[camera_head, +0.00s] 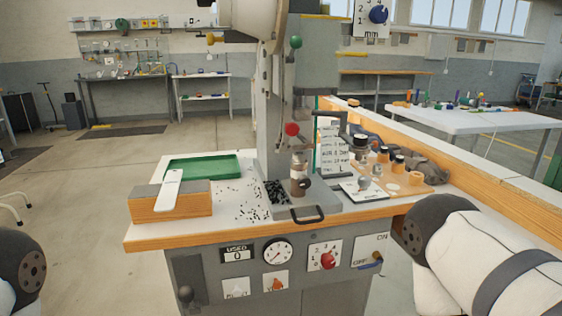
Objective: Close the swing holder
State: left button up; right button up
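The eyelet press stands on a wood-edged bench; its grey column (270,110) rises from the middle. At the column's foot is a small metal holder (299,165) with a dark round knob (305,184). This may be the swing holder, but I cannot tell for sure or see whether it is open. A black loop handle (307,218) sticks out at the front of the grey press base (325,205). Only parts of my arms show at the lower left and right edges. Neither gripper is in view, and nothing of mine touches the press.
A green tray (203,157) and a wooden block (150,206) with a white strip (170,190) are at left. Small black pieces (278,192) lie beside the column. A wooden board (410,188) with jars is at right, near dark cloth (420,160). The front panel has a red knob (327,260).

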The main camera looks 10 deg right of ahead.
aim_at(347, 138)
jog(key=i+l, duration=0.1)
jog(key=l, duration=0.35)
jog(key=l+u, duration=0.1)
jog(key=l, duration=0.35)
jog(key=i+l, duration=0.15)
jog(key=l, duration=0.35)
